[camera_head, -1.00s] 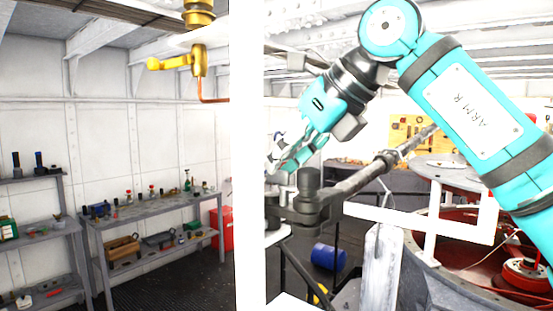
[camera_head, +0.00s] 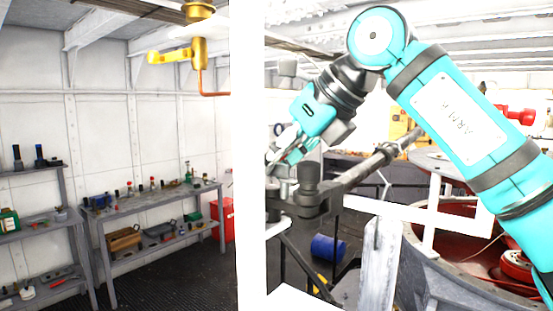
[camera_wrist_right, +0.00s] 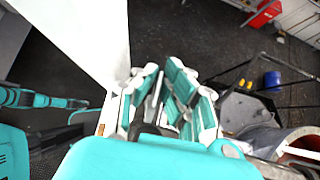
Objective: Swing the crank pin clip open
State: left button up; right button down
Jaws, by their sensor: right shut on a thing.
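The dark grey crank arm (camera_head: 345,183) slants down to the left, ending in a thick upright hub (camera_head: 309,180) beside the white post. My right gripper (camera_head: 276,160) points down and left, just above and left of this hub. It is shut on a small part at the crank's end, apparently the crank pin clip. The fingers and the post's edge hide most of the clip, so its angle is unclear. In the right wrist view the gripper's teal-padded fingers (camera_wrist_right: 172,98) are close together, with a narrow grey part between them. My left gripper is not seen.
A broad white post (camera_head: 250,130) stands close to the gripper's left. A white frame bar (camera_head: 410,215) and a round red-lined housing (camera_head: 440,270) lie below my right arm. A loaded workbench (camera_head: 150,207) is at left.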

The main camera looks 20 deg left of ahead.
jog(key=shift+n, duration=0.3)
jog(key=n+g, duration=0.3)
jog(key=shift+s+r+n, duration=0.1)
jog(key=shift+s+n, duration=0.15)
jog(key=shift+n, duration=0.05)
jog(key=shift+s+n+g, duration=0.15)
jog(key=shift+n+g, duration=0.95)
jog(key=shift+n, duration=0.2)
jog(key=shift+s+n+g, duration=0.1)
jog(key=shift+n+g, duration=0.2)
jog(key=shift+n, duration=0.1)
jog(key=c, duration=1.8)
grip_release()
jog(key=shift+o, duration=0.2)
